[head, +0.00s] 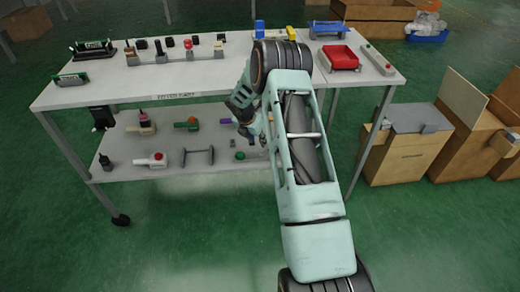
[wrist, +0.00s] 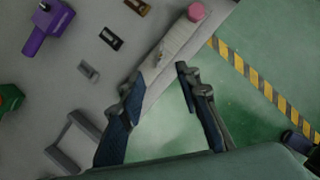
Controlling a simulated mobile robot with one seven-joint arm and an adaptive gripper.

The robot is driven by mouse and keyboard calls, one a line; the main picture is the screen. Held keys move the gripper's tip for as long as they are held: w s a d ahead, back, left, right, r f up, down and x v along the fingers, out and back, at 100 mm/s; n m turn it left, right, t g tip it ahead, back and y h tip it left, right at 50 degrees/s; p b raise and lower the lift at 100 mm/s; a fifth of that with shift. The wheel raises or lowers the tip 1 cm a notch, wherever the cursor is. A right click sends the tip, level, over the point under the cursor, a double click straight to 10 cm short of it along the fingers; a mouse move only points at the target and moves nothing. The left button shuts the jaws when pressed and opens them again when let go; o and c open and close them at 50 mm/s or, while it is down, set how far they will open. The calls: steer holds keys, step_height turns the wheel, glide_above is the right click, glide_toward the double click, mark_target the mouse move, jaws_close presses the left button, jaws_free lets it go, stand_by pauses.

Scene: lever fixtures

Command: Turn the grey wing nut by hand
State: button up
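My gripper (wrist: 158,72) is open and empty in the wrist view, its two dark fingers apart over the edge of the grey shelf. In the head view my gripper (head: 250,132) is at the lower shelf, partly hidden by my arm. I cannot pick out the grey wing nut with certainty. A small pale grey piece (wrist: 157,59) shows at the shelf edge between and just beyond the fingertips, too small and dim to identify. A small grey fitting (wrist: 88,70) lies on the shelf left of the fingers.
A purple fixture (wrist: 46,27), a green fixture (wrist: 10,101), a dark plate (wrist: 111,38) and a grey bar handle (wrist: 72,143) surround the gripper. A pink knob (wrist: 196,12) is near the shelf edge. The upper shelf (head: 130,94) overhangs the lower shelf (head: 125,177). Floor in front is clear.

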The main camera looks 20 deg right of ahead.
mark_target(263, 153)
steer(key=b+x, duration=0.2)
steer(key=x, duration=0.8)
steer(key=shift+f, duration=0.2)
jaws_close()
